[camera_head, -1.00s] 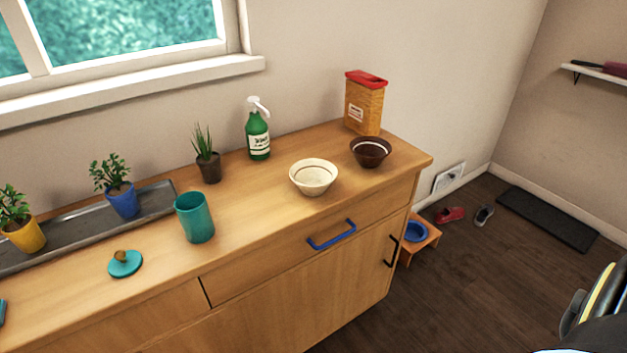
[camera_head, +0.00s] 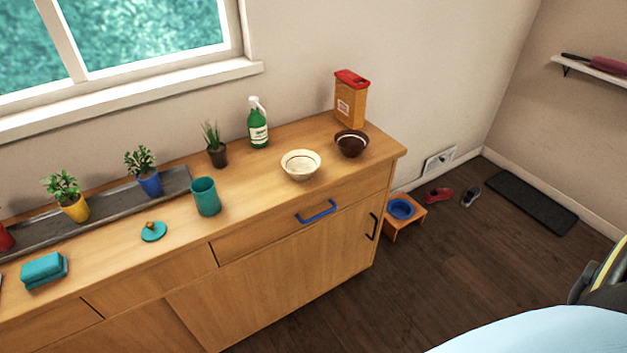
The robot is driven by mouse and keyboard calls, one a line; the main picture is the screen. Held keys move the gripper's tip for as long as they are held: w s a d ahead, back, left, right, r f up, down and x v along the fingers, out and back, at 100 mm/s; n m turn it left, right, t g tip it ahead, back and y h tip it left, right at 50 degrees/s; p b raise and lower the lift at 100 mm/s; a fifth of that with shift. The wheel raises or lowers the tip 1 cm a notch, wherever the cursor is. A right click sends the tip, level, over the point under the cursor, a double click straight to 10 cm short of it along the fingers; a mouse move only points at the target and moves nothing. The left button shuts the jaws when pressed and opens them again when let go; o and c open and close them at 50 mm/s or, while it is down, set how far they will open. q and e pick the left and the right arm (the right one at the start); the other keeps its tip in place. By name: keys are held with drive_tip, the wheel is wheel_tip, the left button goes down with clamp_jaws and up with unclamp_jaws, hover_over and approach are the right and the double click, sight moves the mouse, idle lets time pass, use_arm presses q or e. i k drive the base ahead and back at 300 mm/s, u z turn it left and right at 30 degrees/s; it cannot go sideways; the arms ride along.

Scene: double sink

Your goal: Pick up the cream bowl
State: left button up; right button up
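The cream bowl (camera_head: 301,165) stands upright on the wooden counter (camera_head: 255,193), near its front edge and above the drawer with the blue handle. A dark brown bowl (camera_head: 351,144) stands just to its right, a little apart. Neither of my grippers shows in the head view. Nothing covers the cream bowl.
A teal cup (camera_head: 205,197) and a teal lid (camera_head: 153,231) are left of the bowl. A green spray bottle (camera_head: 258,123) and an orange container with a red lid (camera_head: 350,99) stand behind. A blue drawer handle (camera_head: 317,211) sticks out below.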

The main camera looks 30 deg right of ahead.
sight(300, 165)
drive_tip(key=u, duration=0.05)
drive_tip(key=k, duration=0.1)
drive_tip(key=z, duration=1.9)
drive_tip(key=i, duration=1.55)
drive_tip(key=u, duration=2.4)
